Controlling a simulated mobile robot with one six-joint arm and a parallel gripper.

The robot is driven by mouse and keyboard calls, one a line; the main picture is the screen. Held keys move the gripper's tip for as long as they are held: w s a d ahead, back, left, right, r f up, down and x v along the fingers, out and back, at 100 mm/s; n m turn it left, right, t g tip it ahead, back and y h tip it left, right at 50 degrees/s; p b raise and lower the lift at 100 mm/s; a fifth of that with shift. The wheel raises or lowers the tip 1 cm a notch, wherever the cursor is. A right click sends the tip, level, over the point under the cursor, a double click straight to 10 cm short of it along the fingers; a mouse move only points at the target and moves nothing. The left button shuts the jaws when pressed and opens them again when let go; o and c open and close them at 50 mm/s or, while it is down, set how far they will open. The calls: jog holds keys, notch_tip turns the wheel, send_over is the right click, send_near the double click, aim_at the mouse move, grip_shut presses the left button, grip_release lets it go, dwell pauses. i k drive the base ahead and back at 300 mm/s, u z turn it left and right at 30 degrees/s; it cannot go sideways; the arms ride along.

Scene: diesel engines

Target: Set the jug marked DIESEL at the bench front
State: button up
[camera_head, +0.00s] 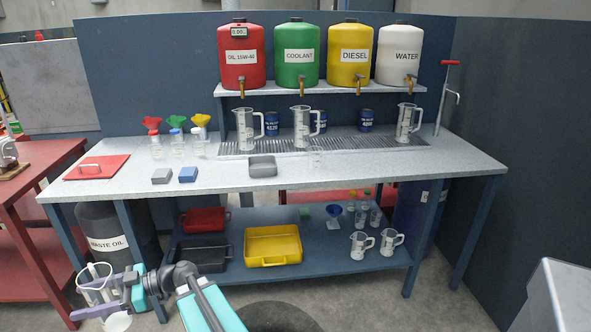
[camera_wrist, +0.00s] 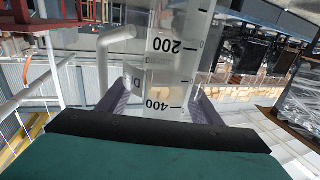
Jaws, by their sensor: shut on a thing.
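My gripper (camera_head: 96,295) is at the lower left in the head view, out in front of the bench (camera_head: 330,180) and below its top. It is shut on a clear jug (camera_head: 95,271). In the wrist view the held jug (camera_wrist: 172,70) stands between the fingers, with a handle at its left, the marks 200 and 400, and a partly seen label starting "DI". The rest of that label is hidden. The front strip of the bench top is mostly clear.
A grey tray (camera_head: 263,167), blue block (camera_head: 188,174), grey block (camera_head: 161,176) and red plate (camera_head: 97,167) lie on the bench. A waste oil drum (camera_head: 108,225) stands under it.

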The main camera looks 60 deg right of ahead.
aim_at(404, 163)
jog(key=k, duration=1.05)
jog(key=z, duration=1.2)
jog(key=i, duration=1)
jog(key=u, duration=0.05)
